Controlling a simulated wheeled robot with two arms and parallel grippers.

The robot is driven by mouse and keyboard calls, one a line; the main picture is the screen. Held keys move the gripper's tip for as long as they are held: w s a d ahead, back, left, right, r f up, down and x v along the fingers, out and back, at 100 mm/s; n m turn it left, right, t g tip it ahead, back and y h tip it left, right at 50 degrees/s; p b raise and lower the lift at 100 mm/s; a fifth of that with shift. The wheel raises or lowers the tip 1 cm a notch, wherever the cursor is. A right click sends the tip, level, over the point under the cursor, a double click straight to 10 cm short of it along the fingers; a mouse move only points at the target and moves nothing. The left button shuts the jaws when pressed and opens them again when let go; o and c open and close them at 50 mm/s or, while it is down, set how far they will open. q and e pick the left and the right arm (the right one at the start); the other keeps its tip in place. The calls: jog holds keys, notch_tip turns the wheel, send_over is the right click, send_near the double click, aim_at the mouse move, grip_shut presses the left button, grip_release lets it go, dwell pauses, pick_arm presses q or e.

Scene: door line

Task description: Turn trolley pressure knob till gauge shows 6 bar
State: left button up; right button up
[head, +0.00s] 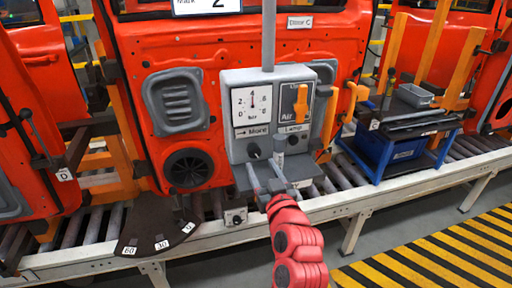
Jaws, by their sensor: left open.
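The grey trolley box (268,75) stands in the middle, in front of a red door. Its white gauge (251,103) is marked in bar, and the needle points about straight up, near the 4. Below it are a label with an arrow and "More", then a small dark knob (253,150). My left gripper (264,163) comes up from the bottom on a red arm. It is open and empty, with its fingertips just below and right of the knob. I cannot tell whether a finger touches the knob. My right gripper is not in view.
An orange lever (300,101) marked Air and a dark lamp knob (293,138) sit right of the gauge. A dark fan-shaped plate (155,232) with number tags is at lower left. A blue trolley (400,145) stands right on the roller line. Striped floor (430,255) is clear.

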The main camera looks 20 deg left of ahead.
aim_at(255, 154)
pick_arm(q)
jog(key=p+x, duration=0.1)
jog(key=x, duration=0.3)
jog(key=shift+w+a+r+p, duration=0.15)
jog(key=shift+w+a+p, duration=0.1)
jog(key=shift+w+p, duration=0.1)
jog(key=shift+w+a, duration=0.3)
jog(key=shift+w, duration=0.2)
grip_shut()
